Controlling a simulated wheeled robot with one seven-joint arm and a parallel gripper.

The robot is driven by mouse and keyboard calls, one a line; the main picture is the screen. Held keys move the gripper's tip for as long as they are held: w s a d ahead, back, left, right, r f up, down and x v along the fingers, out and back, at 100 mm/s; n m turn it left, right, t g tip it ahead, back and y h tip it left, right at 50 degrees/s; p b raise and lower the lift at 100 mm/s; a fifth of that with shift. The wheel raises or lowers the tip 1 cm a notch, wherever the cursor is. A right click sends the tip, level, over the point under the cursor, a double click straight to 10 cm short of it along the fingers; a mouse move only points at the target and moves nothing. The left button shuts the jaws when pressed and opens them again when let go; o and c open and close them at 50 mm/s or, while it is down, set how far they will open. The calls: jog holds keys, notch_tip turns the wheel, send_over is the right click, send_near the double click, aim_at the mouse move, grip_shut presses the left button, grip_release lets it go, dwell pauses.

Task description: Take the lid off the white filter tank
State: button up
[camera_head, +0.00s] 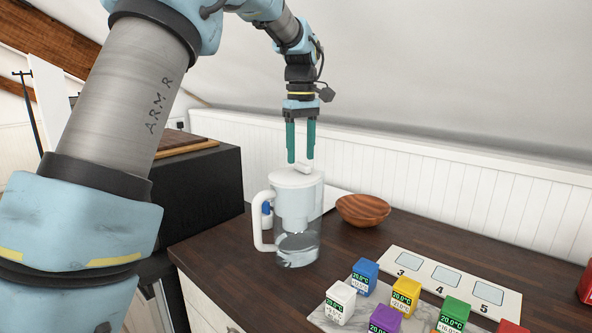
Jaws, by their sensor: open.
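The white filter tank (295,208) is a clear pitcher with a white handle on its left, upright on the dark wooden counter. Its white lid (293,178) sits on top, with a small raised white knob (303,167) on it. My gripper (301,161) points straight down above the lid, its two green fingers open. The fingertips are at about the height of the knob in the picture, one on each side of it. I cannot tell whether they touch it. Nothing is held.
A wooden bowl (363,209) stands right of the pitcher. Several coloured cubes (404,296) sit on a marble board at the front, by a numbered white panel (451,279). A black box (198,190) stands to the left. A white panelled wall (440,190) runs behind.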

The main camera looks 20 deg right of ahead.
jog(key=shift+f, duration=1.05)
grip_shut()
